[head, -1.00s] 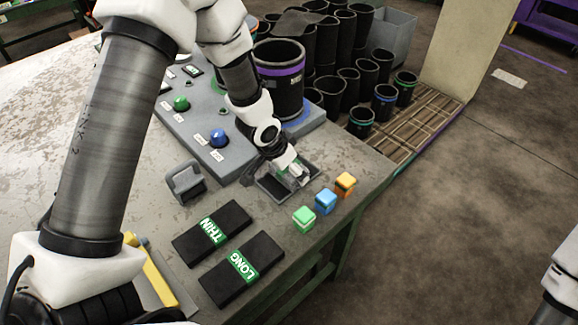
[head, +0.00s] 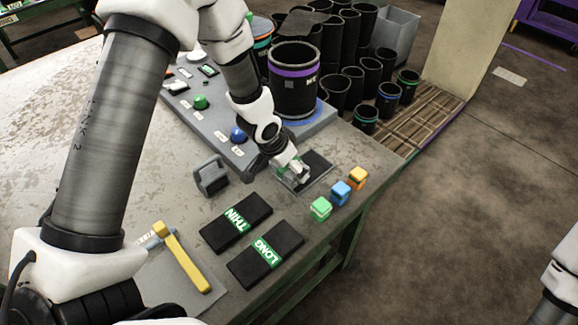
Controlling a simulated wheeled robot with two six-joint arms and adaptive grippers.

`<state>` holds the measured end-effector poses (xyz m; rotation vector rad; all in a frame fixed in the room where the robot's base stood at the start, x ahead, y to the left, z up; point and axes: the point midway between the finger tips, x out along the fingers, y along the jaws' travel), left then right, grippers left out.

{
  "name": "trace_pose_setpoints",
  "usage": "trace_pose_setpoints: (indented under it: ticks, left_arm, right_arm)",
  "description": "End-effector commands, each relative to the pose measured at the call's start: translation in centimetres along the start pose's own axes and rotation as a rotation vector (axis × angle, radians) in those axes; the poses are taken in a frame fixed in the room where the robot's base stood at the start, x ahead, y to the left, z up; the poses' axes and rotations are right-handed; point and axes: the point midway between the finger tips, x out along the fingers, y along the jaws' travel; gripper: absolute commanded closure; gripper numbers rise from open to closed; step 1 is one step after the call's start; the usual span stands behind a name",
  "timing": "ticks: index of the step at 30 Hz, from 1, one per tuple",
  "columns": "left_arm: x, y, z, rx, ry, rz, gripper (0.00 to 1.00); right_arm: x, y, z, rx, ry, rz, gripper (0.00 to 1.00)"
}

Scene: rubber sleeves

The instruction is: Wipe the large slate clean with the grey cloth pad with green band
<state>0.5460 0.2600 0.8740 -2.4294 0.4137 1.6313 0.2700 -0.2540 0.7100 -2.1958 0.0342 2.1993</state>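A small dark panel in a grey frame (head: 319,166) lies flat near the table's right edge; it looks like the slate, though I read no label on it. My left gripper (head: 293,173) reaches down over its left part and hides that area. Something pale with a hint of green shows at the fingertips, perhaps the cloth pad, but it is too small to tell. Whether the fingers are shut on it is unclear. Only a piece of my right arm shows at the lower right edge; its gripper is out of view.
Black slabs labelled THIN (head: 236,222) and LONG (head: 265,254) lie in front. Green (head: 320,208), blue (head: 340,193) and orange (head: 358,178) cubes line the edge.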

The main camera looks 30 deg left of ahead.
Motion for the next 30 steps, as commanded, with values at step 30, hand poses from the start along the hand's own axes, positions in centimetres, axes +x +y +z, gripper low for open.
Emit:
trace_pose_setpoints:
  ticks: [30]
  left_arm:
    - [-4.1, -0.2, -1.7, -0.008, 0.002, -0.004, 0.51]
  right_arm:
    - [-4.2, 0.0, 0.0, 0.0, 0.0, 0.0, 0.6]
